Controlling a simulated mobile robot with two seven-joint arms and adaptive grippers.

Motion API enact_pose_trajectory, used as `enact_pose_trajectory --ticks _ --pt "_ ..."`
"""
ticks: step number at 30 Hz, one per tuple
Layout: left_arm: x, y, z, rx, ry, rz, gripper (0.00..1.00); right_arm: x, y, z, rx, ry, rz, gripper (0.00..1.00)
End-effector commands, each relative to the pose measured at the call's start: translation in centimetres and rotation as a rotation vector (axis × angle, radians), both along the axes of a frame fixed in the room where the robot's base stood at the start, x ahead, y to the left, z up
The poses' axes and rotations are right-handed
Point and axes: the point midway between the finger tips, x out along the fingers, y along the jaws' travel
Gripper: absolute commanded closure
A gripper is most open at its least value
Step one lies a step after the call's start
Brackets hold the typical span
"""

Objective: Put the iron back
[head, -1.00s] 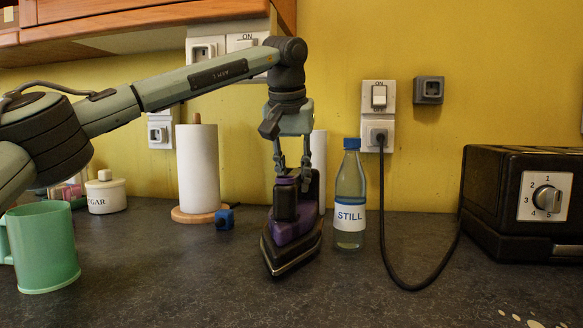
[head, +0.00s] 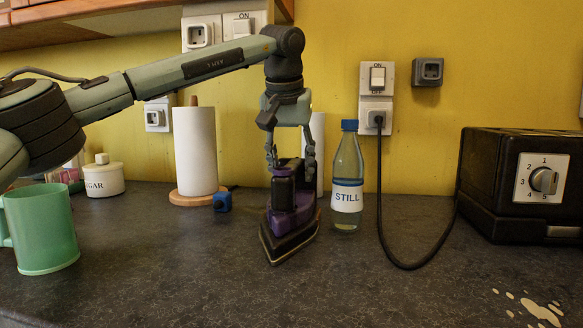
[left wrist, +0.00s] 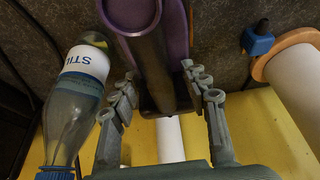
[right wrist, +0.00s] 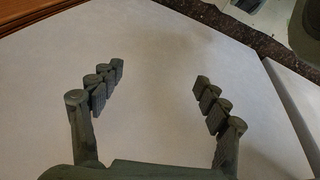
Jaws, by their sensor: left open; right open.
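The iron (head: 297,222), dark with purple parts, stands on the dark worktop with its pointed end towards me. My left gripper (head: 290,160) points down over the iron's top, one finger on each side. In the left wrist view, the open fingers (left wrist: 160,92) stand apart on either side of the iron's dark handle (left wrist: 150,62), with gaps visible; I cannot tell whether a finger touches it. My right gripper (right wrist: 158,92) is open and empty above a plain white surface, seen only in the right wrist view.
A STILL water bottle (head: 347,170) stands close right of the iron. A paper roll (head: 196,150) and blue block (head: 222,202) are left, a green mug (head: 42,230) front left. A toaster oven (head: 490,190) and black cable (head: 400,262) are right. Pale spill spots (head: 540,312) lie front right.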

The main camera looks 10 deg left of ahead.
Motion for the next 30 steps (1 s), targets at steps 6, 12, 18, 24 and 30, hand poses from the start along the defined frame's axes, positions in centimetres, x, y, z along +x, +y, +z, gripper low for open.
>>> enact_pose_trajectory --ticks 6,12,18,24,30 --pt "-1.0 0.0 2.8 -0.001 -0.004 0.001 0.54 0.2 0.0 0.3 0.002 -0.008 0.001 0.25" --pt "-2.7 -0.1 7.0 -0.001 -0.003 0.0 0.54 0.4 0.0 -0.7 0.005 -0.002 0.002 0.25" --pt "-4.0 0.0 10.0 0.0 -0.001 0.0 0.54 0.5 -0.1 -2.0 0.009 0.007 0.003 0.25" --pt "-4.5 0.0 11.2 0.001 0.0 0.0 0.54 0.3 0.1 -3.0 0.016 0.013 0.002 0.25" --pt "-4.6 0.0 11.2 0.001 0.0 0.0 0.54 0.3 0.4 -3.1 0.022 0.016 0.0 0.25"
